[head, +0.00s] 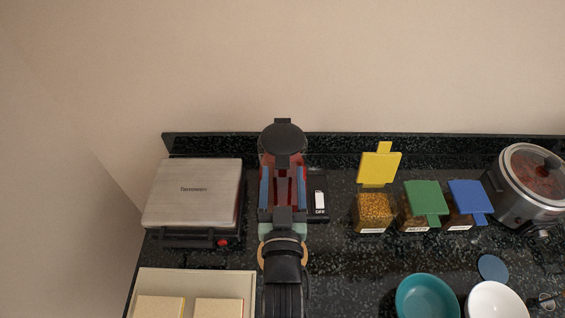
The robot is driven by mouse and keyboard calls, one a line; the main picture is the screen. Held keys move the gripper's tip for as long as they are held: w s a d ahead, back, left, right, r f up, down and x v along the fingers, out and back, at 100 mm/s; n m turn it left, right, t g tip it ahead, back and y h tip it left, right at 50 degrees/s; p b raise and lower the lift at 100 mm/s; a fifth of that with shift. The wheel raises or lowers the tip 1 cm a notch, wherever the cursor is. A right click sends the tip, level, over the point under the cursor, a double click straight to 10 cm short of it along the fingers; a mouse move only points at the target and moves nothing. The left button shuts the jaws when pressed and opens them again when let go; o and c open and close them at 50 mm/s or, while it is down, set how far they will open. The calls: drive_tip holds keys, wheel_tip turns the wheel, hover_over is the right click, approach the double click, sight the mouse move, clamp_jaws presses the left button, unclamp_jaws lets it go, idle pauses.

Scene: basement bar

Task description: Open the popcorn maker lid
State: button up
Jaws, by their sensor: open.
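The popcorn maker (283,139) appears to be the red machine with a round black top, standing on the counter just right of the flat press, with an upright tab at its back edge. Its lower body is largely hidden under my arm, and I cannot tell whether the black top is shut or tilted up. A white switch (319,201) marked OFF shows on a black base at its right. My gripper (282,184) reaches over the machine from the front, its blue fingers apart with red showing between them. I cannot tell whether they touch it.
A steel-topped press (192,192) stands left. A cream tray (250,281) lies in front of it. Right are containers with yellow (379,167), green (426,197) and blue (470,200) lids, a steel cooker (520,209), a teal bowl (427,297) and a white bowl (495,300).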

sight(282, 143)
drive_tip(key=shift+w, duration=1.3)
drive_tip(key=shift+c, duration=0.2)
drive_tip(key=shift+f, duration=0.1)
clamp_jaws()
